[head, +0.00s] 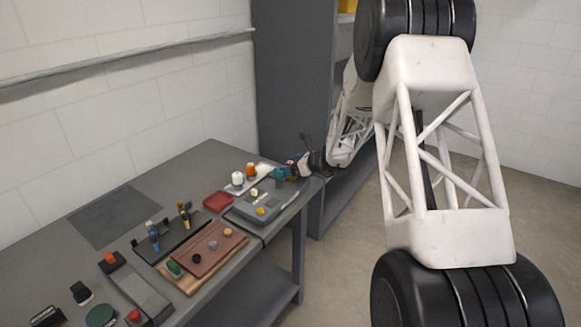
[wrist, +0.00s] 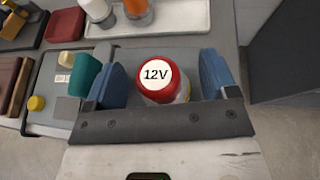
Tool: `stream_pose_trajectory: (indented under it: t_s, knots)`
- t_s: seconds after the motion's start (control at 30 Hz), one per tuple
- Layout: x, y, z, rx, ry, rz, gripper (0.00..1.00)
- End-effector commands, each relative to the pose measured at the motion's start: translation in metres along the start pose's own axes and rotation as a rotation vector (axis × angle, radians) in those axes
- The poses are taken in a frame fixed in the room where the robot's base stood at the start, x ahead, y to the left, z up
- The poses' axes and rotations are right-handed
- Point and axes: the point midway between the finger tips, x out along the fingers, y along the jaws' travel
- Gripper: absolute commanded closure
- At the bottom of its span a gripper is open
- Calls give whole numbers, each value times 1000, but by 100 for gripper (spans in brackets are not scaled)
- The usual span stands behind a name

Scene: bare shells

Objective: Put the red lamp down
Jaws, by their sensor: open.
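The red lamp (wrist: 143,91) has a red rim and a white round top marked "12V". In the wrist view it stands between the two blue fingers of my gripper (wrist: 164,64), with a visible gap on each side. My gripper is open, and neither finger appears to press on the lamp. The lamp's lower part is mostly hidden by its own top and the gripper's dark bar. In the head view my gripper (head: 303,164) is low over the table's far right corner; I cannot make out the lamp clearly there.
A teal piece (wrist: 86,74) stands close beside the left finger. A white tray (wrist: 188,22) with a white and an orange cylinder lies just beyond. A grey case (wrist: 44,112) with a yellow knob is at left. The table (head: 168,163) edge drops off at right.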

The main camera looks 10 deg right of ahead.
Motion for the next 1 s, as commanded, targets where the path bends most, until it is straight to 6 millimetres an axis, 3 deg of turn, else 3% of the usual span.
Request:
stream_pose_trajectory:
  t_s: [0.27,0.8,1.0]
  knots:
    - [-10,0,6,0,-1,-2,21]
    - [-91,-1,6,0,-1,-2,21]
    - [-113,-1,6,0,-1,-2,21]
